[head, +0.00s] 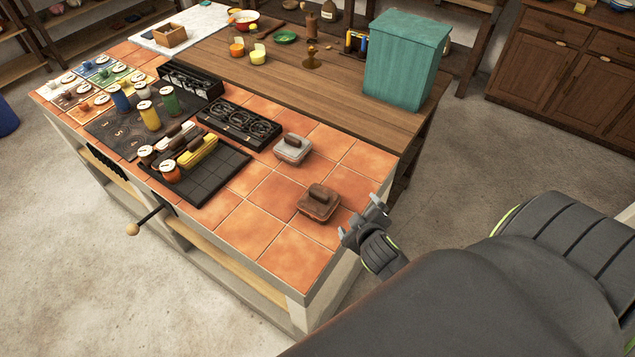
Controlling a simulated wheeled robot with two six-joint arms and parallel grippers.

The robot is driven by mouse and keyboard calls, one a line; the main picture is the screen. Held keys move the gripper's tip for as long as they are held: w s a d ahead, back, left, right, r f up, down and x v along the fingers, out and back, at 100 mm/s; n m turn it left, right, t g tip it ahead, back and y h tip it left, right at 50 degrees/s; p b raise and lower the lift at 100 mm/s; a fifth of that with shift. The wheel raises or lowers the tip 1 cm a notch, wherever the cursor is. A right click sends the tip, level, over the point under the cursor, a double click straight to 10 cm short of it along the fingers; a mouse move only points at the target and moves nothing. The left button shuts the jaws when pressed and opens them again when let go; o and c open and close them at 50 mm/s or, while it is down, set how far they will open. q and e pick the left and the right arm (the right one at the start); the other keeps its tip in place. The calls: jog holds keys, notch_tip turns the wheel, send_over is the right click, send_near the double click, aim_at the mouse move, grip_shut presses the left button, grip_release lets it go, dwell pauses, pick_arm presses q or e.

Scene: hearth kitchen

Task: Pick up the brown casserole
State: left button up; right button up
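The brown casserole (317,206), a small squarish lidded dish with a dark brown handle on top, stands on the orange tiles near the front right corner of the counter. My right gripper (358,216) is just to the right of it, by the counter's edge. Its two fingers are spread apart with nothing seen between them, and there is a small gap to the casserole. My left gripper is not in view.
A pale grey casserole (292,149) with a brown handle stands behind the brown one. A black grate (205,176) holds several items to the left. A teal bin (404,62) stands on the wooden table (330,95). Tiles in front of the casserole are bare.

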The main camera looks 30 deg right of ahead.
jog(key=w+a+r+n+t+y, duration=0.3)
jog(key=w+r+n+t, duration=0.1)
jog(key=w+r+n, duration=0.25)
jog(key=w+a+r+n+t+y, duration=0.2)
jog(key=w+r+n+t, duration=0.3)
jog(key=r, duration=0.3)
jog(key=w+a+r+n+g+y+p, duration=0.1)
jog(key=w+a+r+n+g+y, duration=0.15)
jog(key=a+n+y, duration=0.45)
jog(key=w+a+r+n+g+y, duration=0.1)
jog(key=a+n+g+y, duration=0.3)
jog(key=n, duration=0.5)
jog(key=n+g+h, duration=1)
jog(key=g+h, duration=0.1)
jog(key=g, duration=0.2)
send_over(319, 193)
notch_tip(319, 193, down, 5)
notch_tip(319, 193, down, 13)
jog(key=b, duration=1.2)
jog(key=shift+b, duration=0.35)
notch_tip(319, 193, down, 3)
jog(key=b, duration=0.2)
jog(key=shift+b, duration=0.3)
jog(key=shift+f, duration=0.3)
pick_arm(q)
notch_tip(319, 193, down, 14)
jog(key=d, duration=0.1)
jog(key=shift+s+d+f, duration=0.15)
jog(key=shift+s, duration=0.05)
